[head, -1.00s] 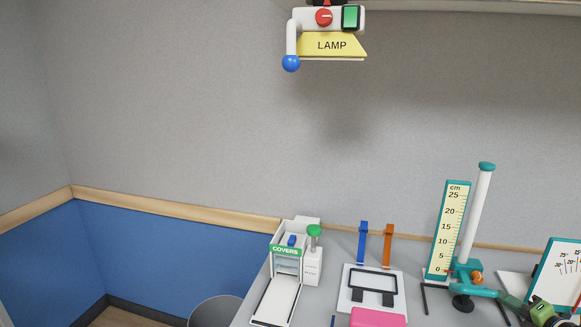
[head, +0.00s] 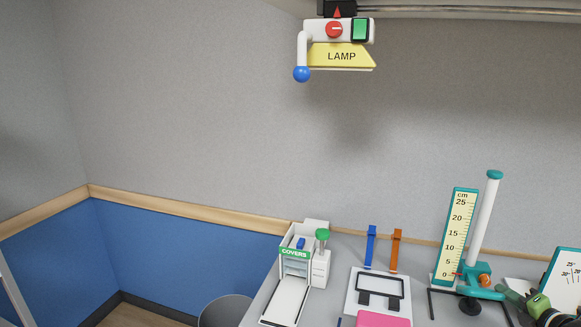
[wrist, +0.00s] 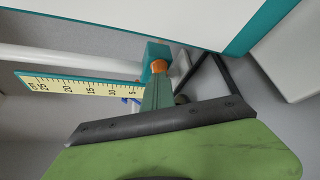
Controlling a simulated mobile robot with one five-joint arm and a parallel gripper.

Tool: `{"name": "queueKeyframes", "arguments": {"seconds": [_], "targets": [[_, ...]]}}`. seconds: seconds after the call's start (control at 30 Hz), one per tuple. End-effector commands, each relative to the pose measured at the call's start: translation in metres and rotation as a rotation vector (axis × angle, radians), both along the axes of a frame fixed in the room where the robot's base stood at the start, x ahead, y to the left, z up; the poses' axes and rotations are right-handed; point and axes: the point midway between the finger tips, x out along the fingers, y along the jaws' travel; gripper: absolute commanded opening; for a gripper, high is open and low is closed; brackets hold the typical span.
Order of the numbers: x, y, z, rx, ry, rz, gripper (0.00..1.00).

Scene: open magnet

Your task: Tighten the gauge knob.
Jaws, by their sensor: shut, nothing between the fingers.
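The height gauge has a white post, a cm scale board (head: 457,232) and a teal carriage (head: 475,268) low on the post. The orange gauge knob (head: 486,281) sits on the carriage. In the wrist view the knob (wrist: 159,66) shows near the middle, beside the teal carriage (wrist: 156,50). My gripper (head: 512,293) is shut and empty, to the right of the knob and close to it in the head view. Its green body and dark edge (wrist: 160,121) fill the lower wrist view. Whether it touches the gauge I cannot tell.
A dial board (head: 565,280) stands at the right edge. Left of the gauge are a blue strap (head: 371,247), an orange strap (head: 396,250), a framed white panel (head: 354,300), a pink block (head: 384,320) and a covers dispenser (head: 290,290). A lamp unit (head: 342,56) hangs above.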

Motion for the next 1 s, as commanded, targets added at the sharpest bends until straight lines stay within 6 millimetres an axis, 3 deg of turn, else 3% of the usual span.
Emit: {"name": "queueKeyframes", "arguments": {"seconds": [0.1,0.2,1.0], "targets": [[0.021,0.000,0.000,-0.003,0.002,0.010,0.00],[0.029,-0.004,0.001,-0.003,0.000,0.010,0.00],[0.030,-0.007,0.004,-0.006,-0.009,0.000,0.00]]}}
